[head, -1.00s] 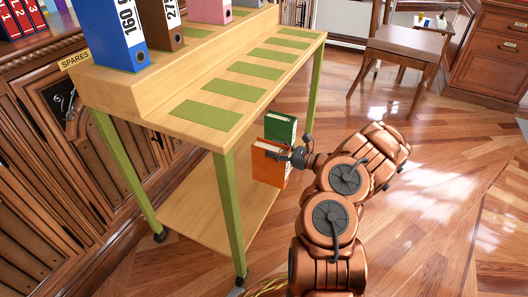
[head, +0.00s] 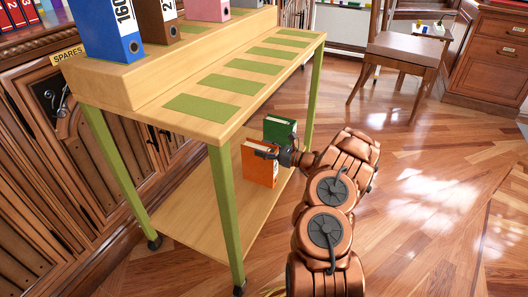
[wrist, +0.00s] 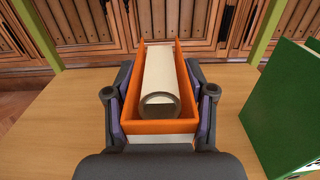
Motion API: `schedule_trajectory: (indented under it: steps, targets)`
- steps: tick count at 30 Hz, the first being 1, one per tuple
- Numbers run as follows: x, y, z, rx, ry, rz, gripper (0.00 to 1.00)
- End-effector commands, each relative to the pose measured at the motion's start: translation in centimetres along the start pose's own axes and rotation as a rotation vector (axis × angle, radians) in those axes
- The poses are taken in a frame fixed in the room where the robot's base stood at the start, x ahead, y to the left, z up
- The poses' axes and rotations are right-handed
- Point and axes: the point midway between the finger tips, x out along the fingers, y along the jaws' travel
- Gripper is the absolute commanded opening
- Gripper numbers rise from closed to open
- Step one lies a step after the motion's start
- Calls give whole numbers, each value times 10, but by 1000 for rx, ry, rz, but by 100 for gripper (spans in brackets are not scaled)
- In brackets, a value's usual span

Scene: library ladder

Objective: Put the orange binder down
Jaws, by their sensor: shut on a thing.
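The orange binder (head: 258,170) is upright at the trolley's lower shelf (head: 205,215), behind the front leg in the head view. My gripper (head: 268,155) is shut on its upper part. In the wrist view, my gripper (wrist: 162,108) has one finger against each side of the orange binder (wrist: 162,127). A pale rounded roll or block shows between its orange walls. The binder's lower edge appears at shelf level, but I cannot tell whether it touches the board.
A green binder (head: 279,130) stands close by on the lower shelf, to the right in the wrist view (wrist: 285,115). Trolley legs (head: 226,215) and the upper board (head: 215,105) border the space. Bare shelf lies to the left. A chair (head: 405,52) stands further back.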

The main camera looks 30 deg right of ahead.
Motion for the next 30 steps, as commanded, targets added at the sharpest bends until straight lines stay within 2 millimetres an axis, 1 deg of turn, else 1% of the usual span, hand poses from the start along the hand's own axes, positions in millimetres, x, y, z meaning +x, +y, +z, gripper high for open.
schedule_trajectory:
  steps: [3, 8, 9, 18, 26, 30]
  targets:
    - [0, 0, 2, -1, -2, -1, 0]
    - [0, -1, -1, -1, -1, -1, 0]
    - [0, -1, 0, -1, -1, -1, 58]
    - [0, 0, -1, -1, -1, -1, 89]
    - [0, 0, -1, -1, -1, -1, 89]
    - [-1, 0, 2, -1, -1, -1, 89]
